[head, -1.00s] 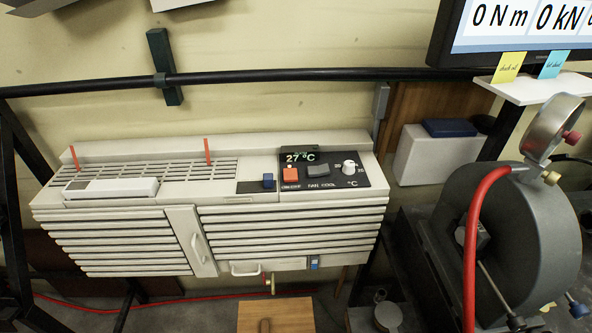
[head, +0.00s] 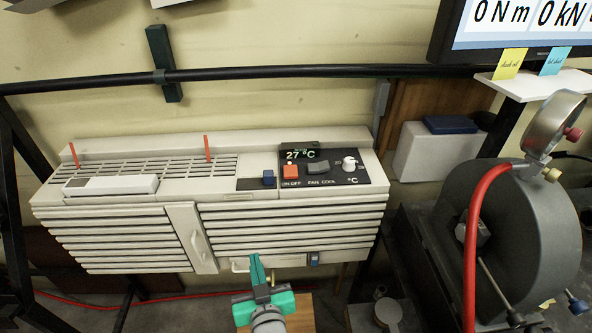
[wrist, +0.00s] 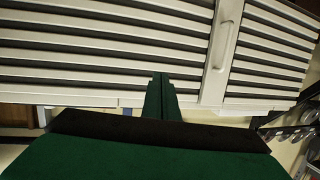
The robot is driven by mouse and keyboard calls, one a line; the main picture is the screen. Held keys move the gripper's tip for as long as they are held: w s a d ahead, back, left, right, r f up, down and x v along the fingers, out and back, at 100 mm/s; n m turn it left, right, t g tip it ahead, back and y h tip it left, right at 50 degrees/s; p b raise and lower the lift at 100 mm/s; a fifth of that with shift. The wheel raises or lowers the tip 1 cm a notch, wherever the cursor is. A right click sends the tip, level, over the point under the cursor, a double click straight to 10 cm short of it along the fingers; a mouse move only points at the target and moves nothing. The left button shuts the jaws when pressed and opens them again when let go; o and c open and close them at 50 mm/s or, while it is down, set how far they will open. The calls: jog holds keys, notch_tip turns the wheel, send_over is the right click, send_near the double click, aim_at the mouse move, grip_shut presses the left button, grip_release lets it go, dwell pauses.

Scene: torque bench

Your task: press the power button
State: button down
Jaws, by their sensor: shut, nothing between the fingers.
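The power button is the orange-red square (head: 290,171) above the "ON OFF" label on the black control panel (head: 330,181) of a white slatted air-conditioning unit (head: 290,225). A small display above it reads 27 °C. My green gripper (head: 257,262) is shut and empty, in front of the unit's lower edge and below the button in the head view. In the wrist view the shut fingers (wrist: 160,88) point at the unit's front slats. The button is not in the wrist view.
Two thin orange-red sticks rise from the top grille at left. A grey drum machine with a red hose (head: 471,240) stands at right. A black bar (head: 300,73) runs behind the unit.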

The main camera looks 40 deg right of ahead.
jog(key=w+d+r+m+h, duration=0.1)
jog(key=d+r, duration=0.6)
jog(key=r, duration=0.3)
jog(key=w+d+r+m+g+h, duration=0.1)
jog(key=w+d+r, duration=0.1)
jog(key=d+r, duration=0.6)
notch_tip(320, 180, up, 2)
jog(key=shift+d+r+h, duration=0.2)
jog(key=shift+r+h, duration=0.05)
jog(key=shift+h, duration=0.05)
